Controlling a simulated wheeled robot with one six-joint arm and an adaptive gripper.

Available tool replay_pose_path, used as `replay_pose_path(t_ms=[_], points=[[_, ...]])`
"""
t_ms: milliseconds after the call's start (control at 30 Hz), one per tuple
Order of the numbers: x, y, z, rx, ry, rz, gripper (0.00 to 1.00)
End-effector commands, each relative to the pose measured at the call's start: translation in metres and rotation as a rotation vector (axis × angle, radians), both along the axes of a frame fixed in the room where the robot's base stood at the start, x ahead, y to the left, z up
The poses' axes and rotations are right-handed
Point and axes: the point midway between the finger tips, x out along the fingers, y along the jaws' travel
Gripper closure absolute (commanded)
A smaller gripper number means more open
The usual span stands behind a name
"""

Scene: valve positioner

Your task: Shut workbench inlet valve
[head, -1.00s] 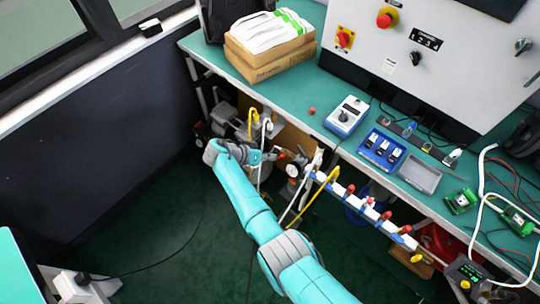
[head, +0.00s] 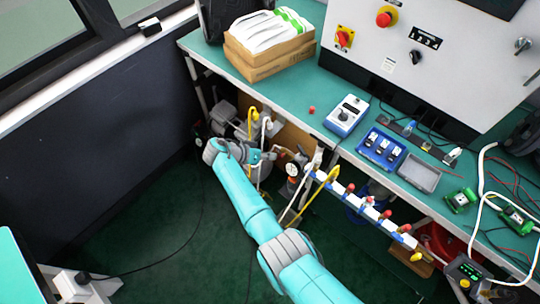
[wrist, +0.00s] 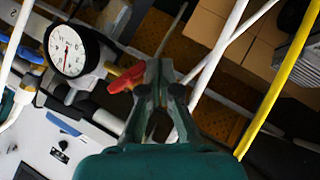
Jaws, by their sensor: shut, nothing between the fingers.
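The red valve handle (wrist: 127,78) shows in the wrist view, just left of my fingers, beside the pressure gauge. It is tilted, with its end close to my left finger; I cannot tell whether they touch. The round white-faced gauge (wrist: 72,48) also shows in the head view (head: 293,170). My gripper (wrist: 160,68) is shut and empty. In the head view my gripper (head: 267,157) is under the bench edge, left of the gauge. The valve body is mostly hidden there by pipes and my gripper.
A yellow hose (wrist: 285,75) and white pipes (wrist: 215,55) run close right of my fingers. A white manifold (head: 365,207) with several red-tipped valves hangs at the bench front. The green workbench (head: 285,95) lies above.

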Motion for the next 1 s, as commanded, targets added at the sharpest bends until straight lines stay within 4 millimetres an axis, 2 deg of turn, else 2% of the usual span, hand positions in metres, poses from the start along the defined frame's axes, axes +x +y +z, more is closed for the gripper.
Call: replay_pose_path(t_ms=[367, 1000], points=[[-0.001, -0.001, 0.0, 0.0, 0.0, 0.0, 1.0], [-0.008, -0.016, 0.006, -0.002, 0.001, -0.005, 1.0]])
